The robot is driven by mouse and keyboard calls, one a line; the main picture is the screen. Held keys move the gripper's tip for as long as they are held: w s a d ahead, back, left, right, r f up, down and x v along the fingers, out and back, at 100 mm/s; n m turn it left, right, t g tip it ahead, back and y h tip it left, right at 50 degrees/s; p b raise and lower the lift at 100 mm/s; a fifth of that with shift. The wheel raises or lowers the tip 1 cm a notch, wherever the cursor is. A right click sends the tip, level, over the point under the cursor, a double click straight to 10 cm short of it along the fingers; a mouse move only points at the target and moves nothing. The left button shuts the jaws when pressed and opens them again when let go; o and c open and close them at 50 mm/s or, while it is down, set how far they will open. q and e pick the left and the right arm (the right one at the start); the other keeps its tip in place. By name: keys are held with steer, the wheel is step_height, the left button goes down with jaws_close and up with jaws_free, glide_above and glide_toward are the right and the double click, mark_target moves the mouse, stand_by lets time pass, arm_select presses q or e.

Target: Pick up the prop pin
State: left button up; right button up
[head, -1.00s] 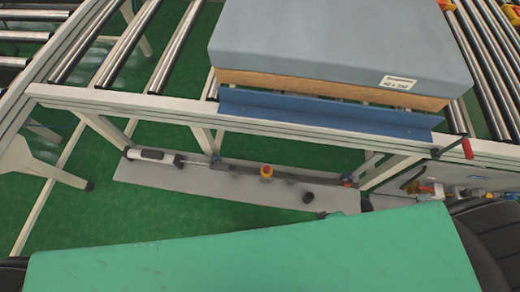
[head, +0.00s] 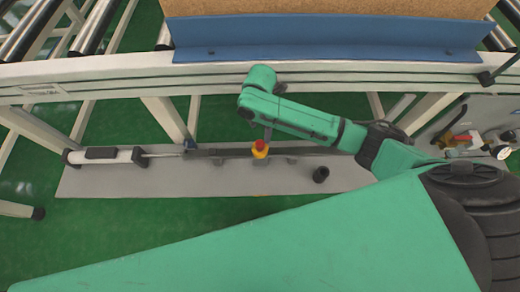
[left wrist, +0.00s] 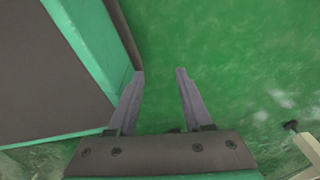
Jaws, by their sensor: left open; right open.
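A small yellow piece with a red top (head: 260,149) stands on the grey floor plate (head: 110,181). A short black cylinder (head: 321,174) stands to its right on the plate. I cannot tell for certain which of them is the prop pin. My right arm reaches in from the right, and its wrist is above the plate. My right gripper (head: 268,131) is mostly hidden under the wrist; a grey part of it shows just behind the red top. Contact cannot be made out. My left gripper (left wrist: 159,72) is open and empty over the green floor, outside the head view.
A white and black cylinder with a rod (head: 105,155) lies along the plate's left. The conveyor frame (head: 110,83) with a blue angled bar (head: 330,38) runs above and behind. Valves and fittings (head: 470,143) are at the right. Frame legs flank the plate.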

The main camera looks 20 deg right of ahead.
step_height(320, 180, down, 9)
steer(key=shift+s+f+b, duration=0.1)
steer(key=shift+s+b, duration=0.05)
steer(key=shift+b, duration=1)
jaws_close()
arm_select(q)
steer(key=w, duration=0.1)
steer(key=w+d+r, duration=0.1)
steer(key=w, duration=0.3)
steer(key=shift+w+d+r, duration=0.15)
steer(key=shift+w+r, duration=0.05)
steer(key=shift+w, duration=0.05)
arm_select(e)
steer(key=shift+r, duration=0.45)
step_height(320, 180, up, 14)
steer(key=p, duration=0.5)
arm_select(q)
steer(key=s+a, duration=0.2)
steer(key=s, duration=0.7)
steer(key=shift+f, duration=0.25)
arm_select(e)
step_height(320, 180, up, 5)
glide_above(260, 143)
steer(key=shift+r, duration=0.15)
arm_select(q)
steer(key=shift+r+p, duration=0.1)
steer(key=shift+p, duration=0.2)
